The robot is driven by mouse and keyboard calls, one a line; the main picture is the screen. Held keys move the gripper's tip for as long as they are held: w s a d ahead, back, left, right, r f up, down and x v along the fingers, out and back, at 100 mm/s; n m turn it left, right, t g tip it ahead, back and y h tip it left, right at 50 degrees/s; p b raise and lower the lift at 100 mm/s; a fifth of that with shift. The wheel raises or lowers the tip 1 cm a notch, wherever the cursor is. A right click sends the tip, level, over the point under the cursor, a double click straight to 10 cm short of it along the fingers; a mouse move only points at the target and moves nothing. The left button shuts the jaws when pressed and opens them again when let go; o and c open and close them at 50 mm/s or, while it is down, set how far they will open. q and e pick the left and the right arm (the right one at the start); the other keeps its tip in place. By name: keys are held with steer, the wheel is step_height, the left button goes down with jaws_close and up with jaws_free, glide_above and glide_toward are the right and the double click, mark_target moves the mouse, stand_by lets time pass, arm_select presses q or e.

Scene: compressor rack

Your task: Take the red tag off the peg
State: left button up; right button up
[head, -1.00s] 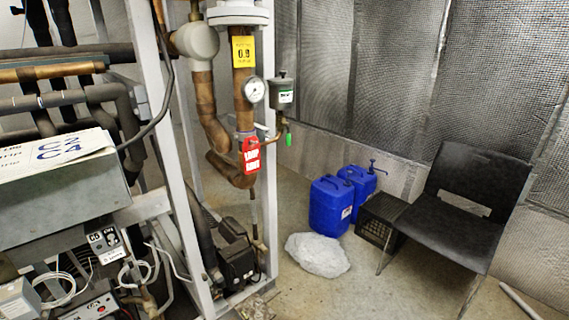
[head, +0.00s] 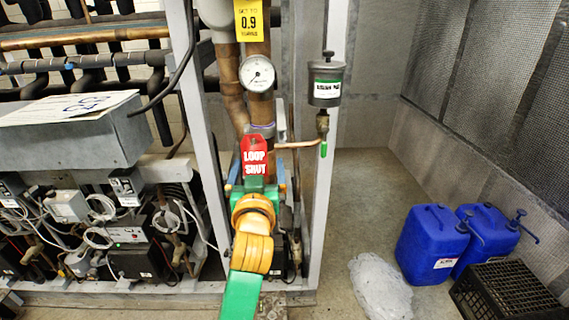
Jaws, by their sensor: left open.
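The red tag (head: 254,157), with white lettering reading "LOOP SHUT", hangs upright in front of the copper pipe, below the round gauge. The peg it hangs from cannot be made out clearly; the tag's top covers that spot. My left gripper (head: 256,184), on a green and orange arm reaching up from the bottom, is just below and in front of the tag. Its jaws are open, one on each side of the tag's lower end. The wrist hides much of the fingers, and I cannot tell whether they touch the tag. My right gripper is not in view.
A gauge (head: 257,74) and yellow label (head: 249,20) are above the tag. A grey canister (head: 326,82) with a thin copper line is to the right. White rack posts (head: 335,150) stand close by. Blue jugs (head: 432,243), a black crate (head: 508,292) and a pale sack (head: 380,287) are on the floor.

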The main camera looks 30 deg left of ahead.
mark_target(254, 149)
arm_select(q)
steer(key=x, duration=0.2)
steer(key=a+p+x, duration=0.1)
steer(key=x, duration=0.3)
steer(key=shift+s+a, duration=0.15)
steer(key=shift+a, duration=0.2)
steer(key=shift+w, duration=0.25)
steer(key=shift+d, duration=0.15)
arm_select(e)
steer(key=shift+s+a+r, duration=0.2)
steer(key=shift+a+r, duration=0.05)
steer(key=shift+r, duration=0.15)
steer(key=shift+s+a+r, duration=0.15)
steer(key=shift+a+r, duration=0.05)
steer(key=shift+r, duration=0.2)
arm_select(q)
steer(key=shift+s, duration=0.1)
steer(key=c, duration=1.2)
steer(key=shift+r+p, duration=0.45)
steer(key=shift+p, duration=0.25)
steer(key=shift+c, duration=0.2)
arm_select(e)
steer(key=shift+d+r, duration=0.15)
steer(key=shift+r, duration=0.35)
